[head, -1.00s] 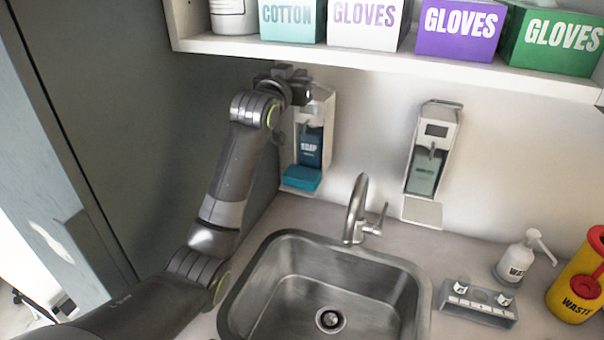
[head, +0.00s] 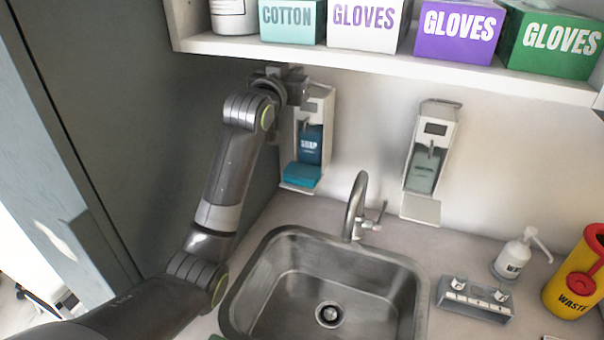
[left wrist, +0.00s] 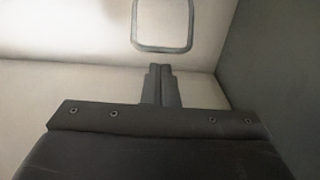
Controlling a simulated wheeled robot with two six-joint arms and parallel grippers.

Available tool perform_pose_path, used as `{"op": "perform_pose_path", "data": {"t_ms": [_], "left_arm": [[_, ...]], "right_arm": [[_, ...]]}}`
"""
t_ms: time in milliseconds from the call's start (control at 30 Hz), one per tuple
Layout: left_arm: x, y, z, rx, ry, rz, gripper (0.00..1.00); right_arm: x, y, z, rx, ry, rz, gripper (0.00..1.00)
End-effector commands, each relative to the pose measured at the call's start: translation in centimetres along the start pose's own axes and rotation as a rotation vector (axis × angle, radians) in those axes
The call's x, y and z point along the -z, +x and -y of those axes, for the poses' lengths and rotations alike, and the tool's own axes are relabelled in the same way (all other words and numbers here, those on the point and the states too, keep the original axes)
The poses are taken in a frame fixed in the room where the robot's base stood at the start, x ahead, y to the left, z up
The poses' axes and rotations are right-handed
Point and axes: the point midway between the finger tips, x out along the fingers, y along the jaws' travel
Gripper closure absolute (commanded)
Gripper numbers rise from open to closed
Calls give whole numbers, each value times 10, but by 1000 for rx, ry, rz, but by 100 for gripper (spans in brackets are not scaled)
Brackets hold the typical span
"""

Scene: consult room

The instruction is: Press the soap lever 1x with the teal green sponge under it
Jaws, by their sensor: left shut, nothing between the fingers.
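The soap dispenser (head: 327,104) hangs on the wall at the left, with a dark blue soap bottle (head: 311,150) in it. The teal green sponge (head: 302,176) lies on the dispenser's bottom tray, under the bottle. My left gripper (head: 297,88) is at the top of this dispenser and hides part of it. In the left wrist view its fingers (left wrist: 161,70) are shut with nothing between them. A rounded metal loop, likely the soap lever (left wrist: 162,48), shows just beyond the fingertips. I cannot tell whether they touch. My right gripper is not in view.
A shelf (head: 390,60) with boxes runs just above the gripper. A second dispenser (head: 437,112) hangs to the right. Below are the tap (head: 356,205) and sink (head: 415,268). A pump bottle (head: 512,258) and yellow waste bin (head: 575,285) stand at the right.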

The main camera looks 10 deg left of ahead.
Motion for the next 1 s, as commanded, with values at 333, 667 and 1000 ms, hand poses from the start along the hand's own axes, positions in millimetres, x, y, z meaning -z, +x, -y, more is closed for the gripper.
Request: {"op": "perform_pose_path", "data": {"t_ms": [333, 667, 1000], "left_arm": [[3, -36, 0, 0, 0, 0, 100], [4, -68, 0, 0, 0, 0, 100], [2, -79, 0, 0, 0, 1, 100]], "right_arm": [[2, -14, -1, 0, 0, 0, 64], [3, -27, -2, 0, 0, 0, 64], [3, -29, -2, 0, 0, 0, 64]]}}
